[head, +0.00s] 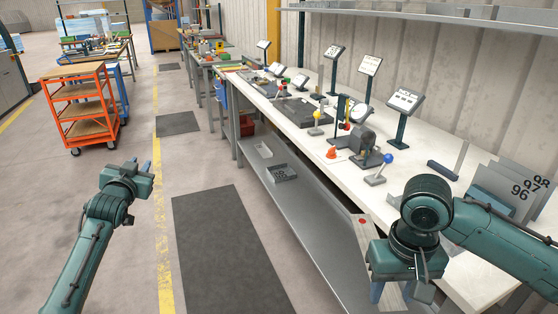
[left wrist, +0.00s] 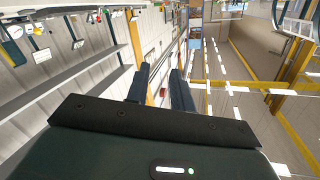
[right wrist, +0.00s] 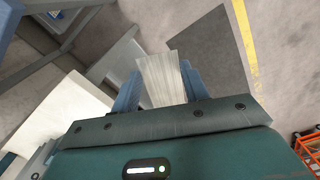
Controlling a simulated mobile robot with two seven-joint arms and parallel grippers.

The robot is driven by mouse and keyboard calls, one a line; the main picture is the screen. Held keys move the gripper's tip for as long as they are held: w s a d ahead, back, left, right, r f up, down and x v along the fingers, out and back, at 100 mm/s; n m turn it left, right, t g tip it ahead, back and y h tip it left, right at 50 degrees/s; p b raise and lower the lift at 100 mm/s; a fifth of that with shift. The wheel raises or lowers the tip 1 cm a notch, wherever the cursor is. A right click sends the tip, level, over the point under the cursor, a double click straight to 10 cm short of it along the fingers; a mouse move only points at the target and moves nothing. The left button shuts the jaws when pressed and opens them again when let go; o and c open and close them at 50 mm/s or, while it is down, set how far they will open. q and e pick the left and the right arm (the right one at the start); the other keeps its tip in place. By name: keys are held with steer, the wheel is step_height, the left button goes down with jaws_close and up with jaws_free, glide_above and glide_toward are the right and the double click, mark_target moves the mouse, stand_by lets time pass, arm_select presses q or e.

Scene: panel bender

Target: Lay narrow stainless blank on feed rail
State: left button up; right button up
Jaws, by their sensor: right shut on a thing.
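The narrow stainless blank (right wrist: 162,80) is a pale, brushed strip between the two blue fingers of my right gripper (right wrist: 158,86). Its far end reaches past the fingertips in the right wrist view. In the head view my right gripper (head: 391,291) points down by the front edge of the near workbench, and the arm hides much of what it holds. My left gripper (head: 141,166) is raised over the floor at the left, its fingers apart and empty in the left wrist view (left wrist: 160,88). I cannot pick out the feed rail with certainty.
The long white workbench (head: 322,150) carries a grey machine (head: 362,140), a blue-knobbed lever (head: 379,172) and several display stands. Numbered panels (head: 520,190) stand at the right. A grey shelf (head: 300,205) runs below. An orange cart (head: 80,105) stands far left; dark mats (head: 225,250) lie on open floor.

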arm_select(q)
steer(key=s+d+f+m+g+h, duration=0.1)
steer(key=s+d+f+g+h, duration=0.1)
steer(key=s+d+f, duration=0.55)
steer(key=s+d+f+g+h, duration=0.1)
steer(key=s+d+f, duration=0.4)
steer(key=s+f, duration=0.55)
steer(key=s+d+f+g, duration=0.1)
steer(key=s+d+f, duration=0.1)
steer(key=s, duration=0.5)
steer(key=s+d+f+g+h, duration=0.1)
steer(key=s+d+f, duration=0.2)
steer(key=s, duration=0.4)
steer(key=s+d+f+g+h, duration=0.1)
steer(key=s+d+f, duration=0.2)
steer(key=s, duration=0.5)
steer(key=shift+d+f+n, duration=0.15)
steer(key=shift+d+n, duration=0.15)
steer(key=shift+d, duration=0.25)
